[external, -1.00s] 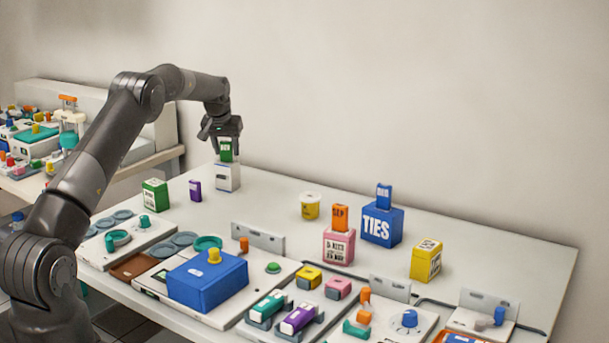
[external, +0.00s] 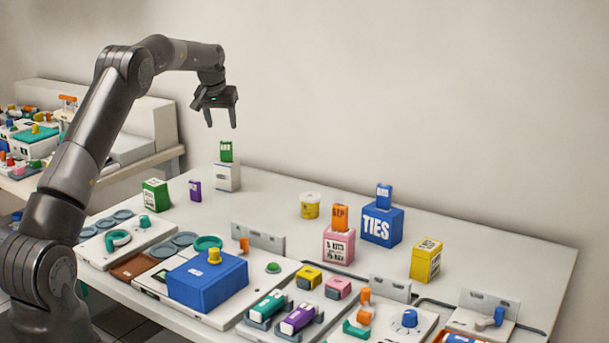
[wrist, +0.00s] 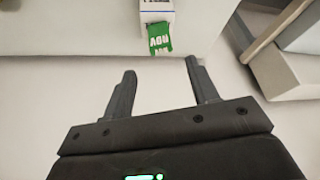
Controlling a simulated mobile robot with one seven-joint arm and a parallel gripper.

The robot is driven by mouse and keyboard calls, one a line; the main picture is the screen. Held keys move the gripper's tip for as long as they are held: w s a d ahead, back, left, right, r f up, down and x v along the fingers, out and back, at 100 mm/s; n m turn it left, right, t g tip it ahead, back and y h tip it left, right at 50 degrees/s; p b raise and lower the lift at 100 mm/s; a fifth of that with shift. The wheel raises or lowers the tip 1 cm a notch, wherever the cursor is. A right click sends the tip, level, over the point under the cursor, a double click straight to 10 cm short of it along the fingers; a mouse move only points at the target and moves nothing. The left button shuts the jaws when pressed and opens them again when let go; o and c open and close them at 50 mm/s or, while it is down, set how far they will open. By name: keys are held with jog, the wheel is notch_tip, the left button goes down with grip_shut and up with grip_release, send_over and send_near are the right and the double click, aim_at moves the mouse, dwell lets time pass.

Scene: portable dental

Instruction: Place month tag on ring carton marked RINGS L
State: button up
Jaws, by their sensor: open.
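A green month tag (external: 226,151) stands upright on top of a white carton (external: 228,177) at the far left of the table; the carton's marking is too small to read in the external view. My gripper (external: 221,124) is open and empty above the tag, apart from it. In the wrist view the green tag (wrist: 159,37) and the white carton (wrist: 157,8) show beyond the open fingers (wrist: 160,85). No carton is readable as RINGS L from here.
Near the white carton stand a green carton (external: 155,195) and a small purple tag (external: 195,190). To the right are a yellow tub (external: 310,206), a pink carton (external: 339,246) with an orange tag, a blue TIES box (external: 382,228) with a blue tag, and a yellow carton (external: 426,260).

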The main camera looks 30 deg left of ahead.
jog(key=s+d+r+m+h, duration=0.1)
jog(key=s+d+r, duration=0.65)
jog(key=s, duration=0.35)
jog(key=s+d+r+m, duration=0.1)
jog(key=s+d+r, duration=0.6)
jog(key=s+r, duration=0.3)
jog(key=s+d+f+m, duration=0.1)
jog(key=s+d+f, duration=0.3)
jog(key=s, duration=1.2)
jog(key=s+d+f+m+t, duration=0.1)
jog(key=s+d+f, duration=0.3)
jog(key=s, duration=1.2)
jog(key=shift+d+m+h, duration=0.3)
jog(key=shift+d+h, duration=0.1)
jog(key=shift+d, duration=0.15)
